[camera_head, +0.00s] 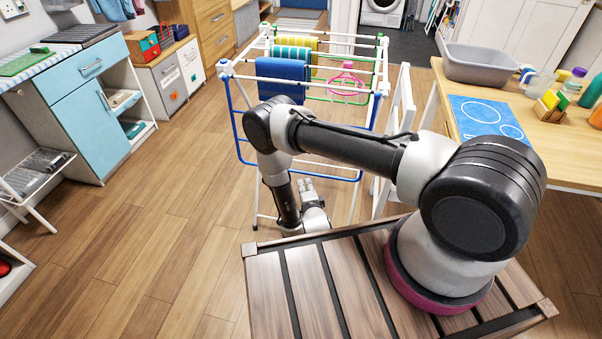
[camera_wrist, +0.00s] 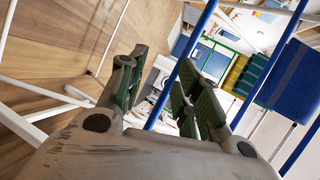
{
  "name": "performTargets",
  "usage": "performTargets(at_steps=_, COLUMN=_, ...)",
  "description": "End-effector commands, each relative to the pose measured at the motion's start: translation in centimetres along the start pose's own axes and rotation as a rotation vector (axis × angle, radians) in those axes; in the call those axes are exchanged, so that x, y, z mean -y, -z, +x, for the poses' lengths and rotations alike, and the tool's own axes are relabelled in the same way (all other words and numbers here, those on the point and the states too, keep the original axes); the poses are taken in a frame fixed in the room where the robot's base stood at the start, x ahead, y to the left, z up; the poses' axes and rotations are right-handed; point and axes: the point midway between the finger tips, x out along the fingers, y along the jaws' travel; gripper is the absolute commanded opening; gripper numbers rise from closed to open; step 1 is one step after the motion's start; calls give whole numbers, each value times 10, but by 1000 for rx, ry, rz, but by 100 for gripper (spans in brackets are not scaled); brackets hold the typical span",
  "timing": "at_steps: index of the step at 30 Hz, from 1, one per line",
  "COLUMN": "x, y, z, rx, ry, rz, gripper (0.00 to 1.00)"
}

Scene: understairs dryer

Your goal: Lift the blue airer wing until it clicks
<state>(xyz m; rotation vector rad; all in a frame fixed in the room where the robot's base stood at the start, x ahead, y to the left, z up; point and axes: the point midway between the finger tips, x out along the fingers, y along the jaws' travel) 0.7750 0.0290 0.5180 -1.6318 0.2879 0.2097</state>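The airer's blue wing (camera_head: 301,173) hangs down on the near side of the white folding airer (camera_head: 318,62), below the top rails. In the wrist view a blue tube (camera_wrist: 182,63) of the airer crosses slantwise in the gap between my finger pads. I cannot tell whether it lies between the fingers or beyond them. My gripper (camera_wrist: 160,92) is open, its two dark green pads apart. In the head view my gripper (camera_head: 308,189) is low by the wing's bottom bar, partly hidden by my arm.
A white folded frame (camera_head: 398,125) and a wooden table (camera_head: 560,150) stand at right.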

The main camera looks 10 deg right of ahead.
Motion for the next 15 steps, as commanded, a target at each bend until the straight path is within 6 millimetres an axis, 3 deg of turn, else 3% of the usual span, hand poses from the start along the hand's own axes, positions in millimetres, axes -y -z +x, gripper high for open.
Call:
performTargets(at_steps=3, x=24, y=0, z=-2, rx=10, ry=103, rz=126, gripper=34)
performTargets(at_steps=8, x=27, y=0, z=9, rx=12, ry=108, rz=177, gripper=34)
performTargets(at_steps=15, x=31, y=0, z=50, rx=12, ry=107, rz=174, gripper=34)
